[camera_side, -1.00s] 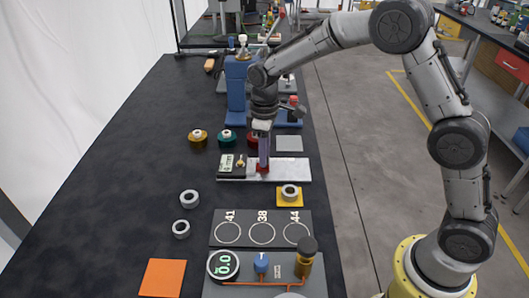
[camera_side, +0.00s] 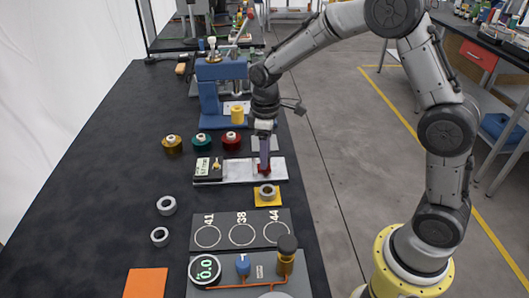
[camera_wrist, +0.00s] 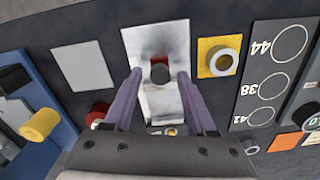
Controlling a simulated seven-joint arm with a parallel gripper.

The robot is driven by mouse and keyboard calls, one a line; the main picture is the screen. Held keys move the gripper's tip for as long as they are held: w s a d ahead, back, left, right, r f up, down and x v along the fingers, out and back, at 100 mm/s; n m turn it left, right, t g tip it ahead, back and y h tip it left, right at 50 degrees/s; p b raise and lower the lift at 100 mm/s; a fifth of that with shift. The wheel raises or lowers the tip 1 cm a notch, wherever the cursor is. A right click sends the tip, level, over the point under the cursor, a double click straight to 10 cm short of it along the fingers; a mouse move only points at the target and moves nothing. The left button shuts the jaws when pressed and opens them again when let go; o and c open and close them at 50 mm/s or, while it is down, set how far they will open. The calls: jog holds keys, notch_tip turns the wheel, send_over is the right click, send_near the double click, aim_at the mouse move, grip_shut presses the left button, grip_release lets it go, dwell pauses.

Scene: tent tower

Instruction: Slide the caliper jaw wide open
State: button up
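The caliper (camera_side: 234,172) is a silver plate with a small readout (camera_side: 202,166) at its left end; its digits are too small to read surely. The red jaw (camera_side: 264,171) sits toward the right end, well apart from the readout. My gripper (camera_side: 265,162) points down at the red jaw and partly hides it. In the wrist view my gripper's purple fingers (camera_wrist: 159,76) are spread either side of the dark knob (camera_wrist: 159,74) on the red jaw, with a gap showing on both sides.
A yellow pad with a grey ring (camera_side: 267,191) lies just in front of the caliper's right end. Gold, green and red spools (camera_side: 202,141) stand behind it, with a blue press (camera_side: 208,95) further back. Two loose rings (camera_side: 167,206) lie front left. The table's left side is clear.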

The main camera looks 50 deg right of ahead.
jog(key=shift+r, duration=0.1)
notch_tip(320, 180, up, 14)
jog(key=shift+f, duration=0.2)
dwell(0.5)
